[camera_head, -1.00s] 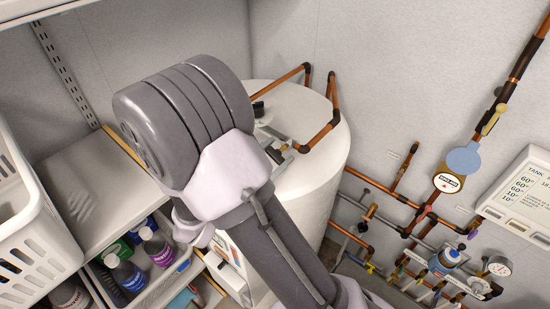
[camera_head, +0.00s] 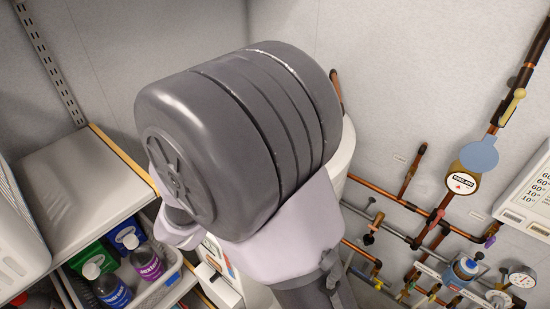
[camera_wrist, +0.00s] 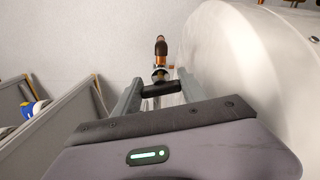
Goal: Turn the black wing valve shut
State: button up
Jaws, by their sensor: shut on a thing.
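The black wing valve (camera_wrist: 161,89) shows in the wrist view as a short dark bar between my fingers, in front of a metal fitting and a copper pipe with a dark end. My gripper (camera_wrist: 160,88) is shut on it, one finger at each end of the bar. The white tank (camera_wrist: 222,60) rises close on the right of my fingers. In the head view my own arm covers much of the tank (camera_head: 343,162), and it hides my gripper and the valve.
Copper pipes with small coloured valves and a gauge (camera_head: 522,276) run along the right wall. At the left are a grey-white shelf (camera_head: 80,195) and a bin with bottles (camera_head: 147,264). In the wrist view grey shelving (camera_wrist: 60,125) stands left of my fingers.

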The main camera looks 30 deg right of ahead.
jog(key=shift+f+m+b, duration=0.15)
jog(key=shift+m+b, duration=1.05)
jog(key=shift+b, duration=0.1)
jog(key=shift+m, duration=0.3)
jog(key=o, duration=1.4)
jog(key=shift+c, duration=0.2)
jog(key=p+v, duration=0.3)
jog(key=v, duration=1.4)
jog(key=shift+a, duration=0.2)
